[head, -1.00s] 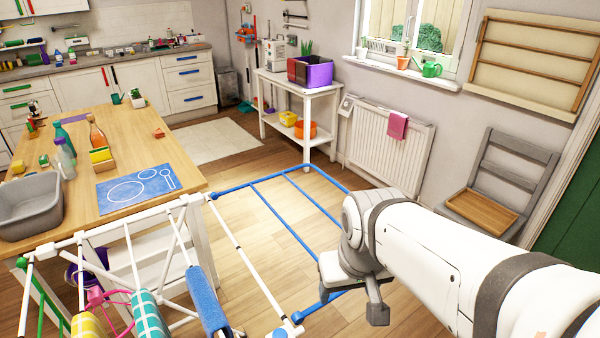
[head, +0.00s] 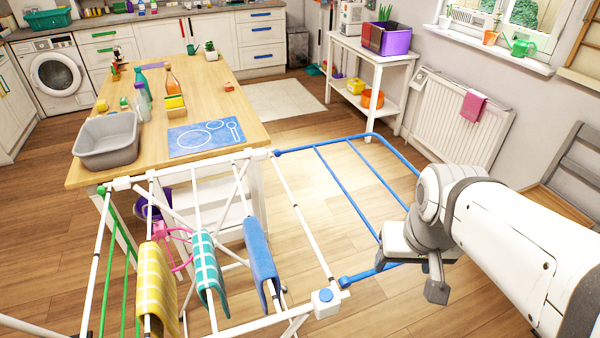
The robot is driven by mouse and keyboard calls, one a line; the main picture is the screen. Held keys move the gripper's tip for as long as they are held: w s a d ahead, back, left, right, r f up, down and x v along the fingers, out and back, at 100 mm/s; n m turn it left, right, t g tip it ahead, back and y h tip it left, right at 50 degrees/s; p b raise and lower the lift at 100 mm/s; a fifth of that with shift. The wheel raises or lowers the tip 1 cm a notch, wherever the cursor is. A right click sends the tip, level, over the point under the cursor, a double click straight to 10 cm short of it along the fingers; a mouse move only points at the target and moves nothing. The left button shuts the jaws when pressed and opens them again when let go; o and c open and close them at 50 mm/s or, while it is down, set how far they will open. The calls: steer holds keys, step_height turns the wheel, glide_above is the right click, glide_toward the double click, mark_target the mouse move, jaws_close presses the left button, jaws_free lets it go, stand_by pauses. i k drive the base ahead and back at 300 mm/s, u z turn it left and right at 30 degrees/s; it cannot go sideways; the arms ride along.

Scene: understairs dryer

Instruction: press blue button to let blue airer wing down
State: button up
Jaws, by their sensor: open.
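The airer (head: 195,327) stands in the foreground with white rails. Its blue wing (head: 345,188) extends to the right, roughly level with the airer top, over the wooden floor. The blue button (head: 326,295) sits on a white corner block at the airer's near right corner, beside the wing's near hinge. My gripper (head: 425,268) is to the right of the button, at the wing's near right part, and hides some of its frame. The gripper is open, with nothing seen in it. I cannot tell whether it touches the wing.
Yellow, teal and blue cloths (head: 262,262) hang on the airer. A wooden table (head: 225,110) with a grey basin (head: 108,140) stands behind it. A green wing (head: 110,265) is at left. A radiator (head: 455,120) and grey chair (head: 565,180) are at right. Floor shows under the blue wing.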

mark_target(325, 294)
steer(key=u, duration=0.05)
steer(key=k, duration=1.3)
steer(key=u, duration=0.35)
steer(key=i, duration=1)
steer(key=z, duration=0.05)
